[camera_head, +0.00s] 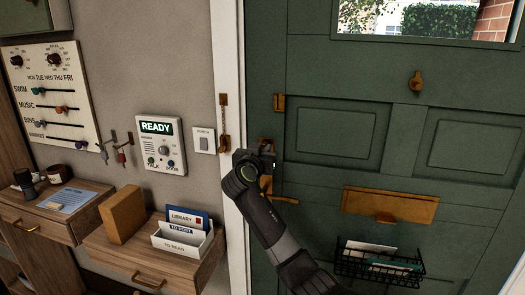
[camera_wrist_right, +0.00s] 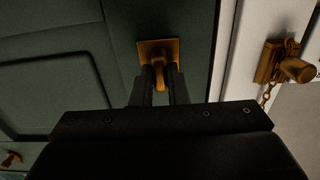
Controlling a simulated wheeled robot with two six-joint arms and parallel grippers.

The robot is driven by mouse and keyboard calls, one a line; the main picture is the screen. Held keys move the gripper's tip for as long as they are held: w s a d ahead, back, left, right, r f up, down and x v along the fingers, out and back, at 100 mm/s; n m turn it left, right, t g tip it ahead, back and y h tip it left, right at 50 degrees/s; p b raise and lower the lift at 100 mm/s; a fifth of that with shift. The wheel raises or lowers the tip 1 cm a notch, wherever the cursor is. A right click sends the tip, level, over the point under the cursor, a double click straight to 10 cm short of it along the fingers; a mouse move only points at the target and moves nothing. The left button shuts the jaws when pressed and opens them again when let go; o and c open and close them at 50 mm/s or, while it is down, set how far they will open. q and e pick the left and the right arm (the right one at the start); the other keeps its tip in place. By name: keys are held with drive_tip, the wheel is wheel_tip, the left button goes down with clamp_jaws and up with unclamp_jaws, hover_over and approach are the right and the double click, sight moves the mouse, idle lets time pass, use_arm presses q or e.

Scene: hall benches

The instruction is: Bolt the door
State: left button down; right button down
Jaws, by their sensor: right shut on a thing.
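The green front door (camera_head: 395,110) stands in its white frame and looks closed. A small brass square plate with a thumb-turn (camera_wrist_right: 158,48) is on the door near its edge. My right gripper (camera_wrist_right: 162,82) has its two fingers on either side of the turn and is shut on it. In the head view my right gripper (camera_head: 262,157) covers most of this plate. The brass lever handle (camera_head: 266,184) is just below and partly hidden by my arm. Whether the bolt is out cannot be seen. My left gripper is not in view.
A brass door chain (camera_head: 225,125) hangs on the frame, and it also shows in the wrist view (camera_wrist_right: 272,65). A wire basket (camera_head: 378,264) and a letter flap (camera_head: 390,205) are on the door. An intercom (camera_head: 161,145) and a shelf with letters (camera_head: 183,240) are left.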

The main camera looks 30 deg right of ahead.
idle(0.3)
drive_tip(key=shift+w+a+f+n+p, duration=0.1)
drive_tip(key=shift+n+p, duration=2.15)
drive_tip(key=shift+n, duration=2.2)
drive_tip(key=shift+w+f+n+p, duration=0.1)
drive_tip(key=shift+n+p, duration=2.15)
drive_tip(key=shift+n, duration=2.2)
drive_tip(key=c, duration=1.4)
unclamp_jaws()
drive_tip(key=shift+c, duration=0.2)
drive_tip(key=shift+s+a, duration=0.1)
